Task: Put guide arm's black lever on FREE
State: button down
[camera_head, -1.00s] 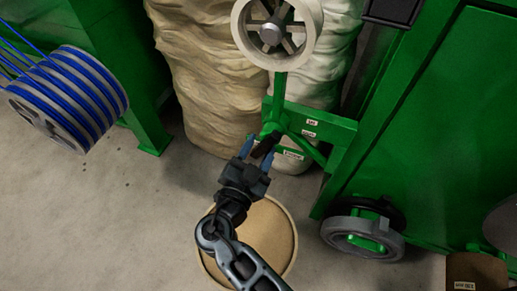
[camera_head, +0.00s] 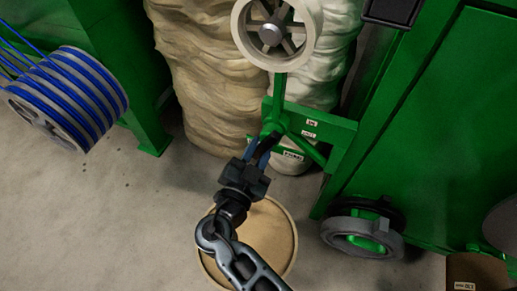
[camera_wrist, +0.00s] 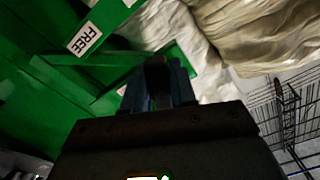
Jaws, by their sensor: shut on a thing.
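The black lever (camera_head: 268,141) sits at the green hub below the guide arm's grey spoked wheel (camera_head: 271,34). My gripper (camera_head: 262,150) reaches up to it from below and is shut on it. In the wrist view the dark lever (camera_wrist: 157,72) stands between the two blue-grey fingers, which close on its sides. The FREE label (camera_wrist: 84,38) shows in the wrist view on a green plate, up and left of the lever. In the head view small white labels (camera_head: 309,134) sit on the green bracket right of the hub; their text is too small to read.
A grey spool with blue cable (camera_head: 70,98) stands at the left. Large wrapped sacks (camera_head: 205,80) stand behind the guide arm. A round tan-topped drum (camera_head: 268,238) is below my wrist. A green machine (camera_head: 440,140) with a grey wheel (camera_head: 362,234) fills the right.

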jog(key=shift+f, duration=0.1)
jog(key=shift+s+d+f+n+b, duration=0.2)
jog(key=shift+d+n+b, duration=0.15)
jog(key=shift+n+b, duration=0.45)
jog(key=shift+s+d+r+n, duration=0.15)
jog(key=shift+d+n, duration=0.35)
jog(key=shift+n, duration=0.95)
jog(key=shift+s+d+n, duration=0.2)
jog(key=shift+d+n, duration=0.25)
jog(key=shift+n, duration=1.05)
jog(key=shift+s+d+r+n, duration=0.15)
jog(key=shift+d+n, duration=0.35)
jog(key=shift+n, duration=0.95)
jog(key=c, duration=1)
grip_release()
jog(key=v, duration=0.7)
jog(key=shift+s+p, duration=0.4)
jog(key=shift+a, duration=0.1)
